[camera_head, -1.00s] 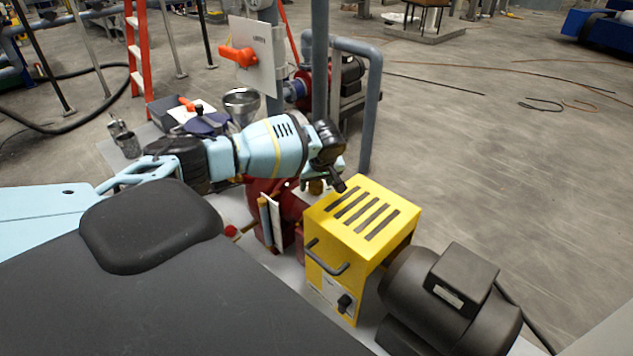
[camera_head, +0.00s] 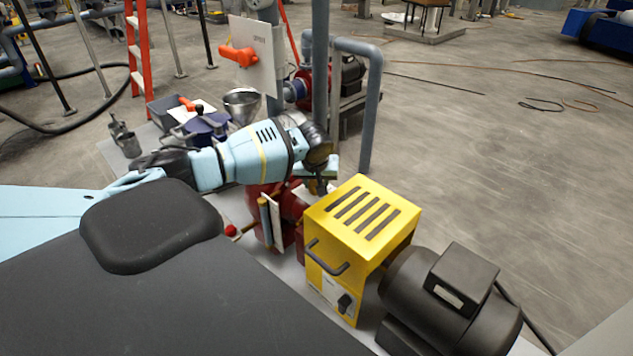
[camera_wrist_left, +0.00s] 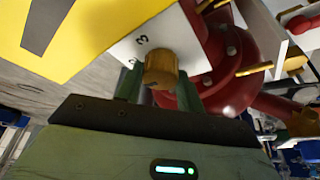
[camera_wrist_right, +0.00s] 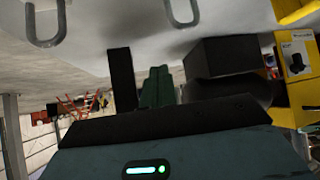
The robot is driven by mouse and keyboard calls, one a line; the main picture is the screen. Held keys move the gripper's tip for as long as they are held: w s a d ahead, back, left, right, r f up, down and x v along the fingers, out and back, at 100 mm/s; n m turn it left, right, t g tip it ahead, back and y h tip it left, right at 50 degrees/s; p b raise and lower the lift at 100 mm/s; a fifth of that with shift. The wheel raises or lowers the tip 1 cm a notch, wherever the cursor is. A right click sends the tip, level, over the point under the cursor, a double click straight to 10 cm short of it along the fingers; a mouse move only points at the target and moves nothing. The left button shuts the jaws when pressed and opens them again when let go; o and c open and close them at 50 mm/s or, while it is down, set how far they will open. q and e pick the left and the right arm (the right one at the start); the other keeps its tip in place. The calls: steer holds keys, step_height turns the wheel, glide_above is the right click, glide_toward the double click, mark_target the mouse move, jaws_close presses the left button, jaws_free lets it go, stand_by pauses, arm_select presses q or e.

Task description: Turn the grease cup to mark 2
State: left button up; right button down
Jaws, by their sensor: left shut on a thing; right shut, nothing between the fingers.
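The grease cup (camera_wrist_left: 161,69) is a small brass knurled cap in the left wrist view, with a dark mark on its lower edge. It stands on a white dial plate (camera_wrist_left: 133,42), where a numeral 3 shows beside it; mark 2 cannot be made out. My left gripper (camera_wrist_left: 158,86) is shut on the cup, one green finger on each side. In the head view, the left gripper (camera_head: 318,186) points down behind the yellow box and mostly hides the cup. My right gripper (camera_wrist_right: 158,86) is shut and empty in the right wrist view, and is not in the head view.
A yellow slotted box (camera_head: 362,219) stands close to the left gripper, with a black motor (camera_head: 455,300) in front right. A red flanged housing (camera_wrist_left: 222,65) with brass bolts is beside the cup. A grey pipe (camera_head: 373,110) rises behind.

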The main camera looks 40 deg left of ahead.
arm_select(q)
steer(key=shift+m, duration=0.3)
steer(key=o, duration=1)
steer(key=shift+v, duration=3.9)
steer(key=shift+s, duration=0.1)
